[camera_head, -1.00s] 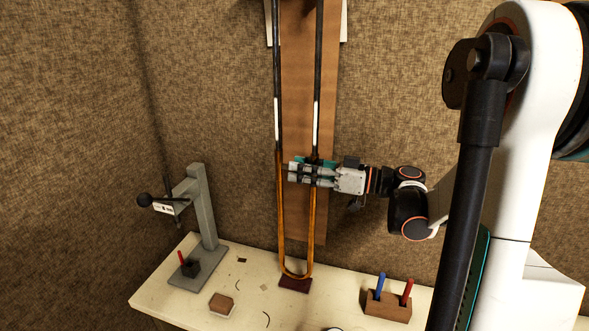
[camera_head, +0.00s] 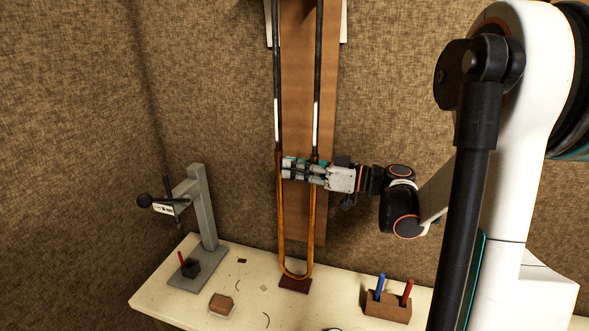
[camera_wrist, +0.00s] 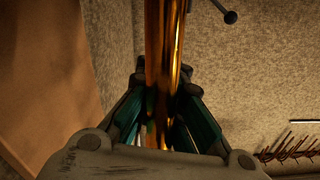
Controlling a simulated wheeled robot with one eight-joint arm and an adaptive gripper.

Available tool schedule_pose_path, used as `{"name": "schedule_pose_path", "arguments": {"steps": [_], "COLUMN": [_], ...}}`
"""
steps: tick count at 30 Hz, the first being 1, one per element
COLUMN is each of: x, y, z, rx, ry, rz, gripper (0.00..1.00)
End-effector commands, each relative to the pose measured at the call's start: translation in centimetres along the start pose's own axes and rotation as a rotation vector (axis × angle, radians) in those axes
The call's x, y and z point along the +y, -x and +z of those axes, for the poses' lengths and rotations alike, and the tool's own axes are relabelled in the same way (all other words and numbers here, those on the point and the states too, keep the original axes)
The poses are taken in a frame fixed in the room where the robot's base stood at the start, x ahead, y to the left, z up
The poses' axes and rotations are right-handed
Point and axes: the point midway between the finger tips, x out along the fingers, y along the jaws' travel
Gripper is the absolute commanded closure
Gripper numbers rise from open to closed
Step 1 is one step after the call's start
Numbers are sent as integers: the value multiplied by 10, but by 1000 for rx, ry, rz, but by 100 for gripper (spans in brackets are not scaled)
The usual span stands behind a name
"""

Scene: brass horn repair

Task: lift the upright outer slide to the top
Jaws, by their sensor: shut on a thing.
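The outer slide (camera_head: 311,220) is a long brass U standing upright, with its bow at the bottom just at a dark red block (camera_head: 293,286). Its legs run up to the dark inner tubes (camera_head: 317,60), which have white lower sections. My gripper (camera_head: 288,169) reaches in from the right near the top of the brass part. It is shut on the outer slide. The wrist view shows a brass tube (camera_wrist: 165,60) between the teal finger pads of my gripper (camera_wrist: 165,118). The fingers partly hide the legs, and I cannot tell for certain which leg is held.
A wooden board (camera_head: 301,225) hangs behind the slide. A grey stand with a black-knobbed lever (camera_head: 200,200) is at left on the pale bench (camera_head: 170,300). A wooden holder (camera_head: 385,305) with blue and red tools is at right. A small brown block (camera_head: 221,304) lies in front.

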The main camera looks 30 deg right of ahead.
Motion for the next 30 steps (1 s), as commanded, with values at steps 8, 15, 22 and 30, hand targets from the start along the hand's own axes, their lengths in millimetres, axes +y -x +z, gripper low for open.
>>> {"name": "schedule_pose_path", "arguments": {"steps": [8, 15, 22, 30], "x": [-9, -25, -41, -54], "y": [0, 0, 0, 0], "z": [-48, -128, -206, -276], "rx": [0, 1, 1, 1], "ry": [-2, -2, -2, -2], "rz": [1, 1, 1, 1], "gripper": [100, 100, 100, 100]}}
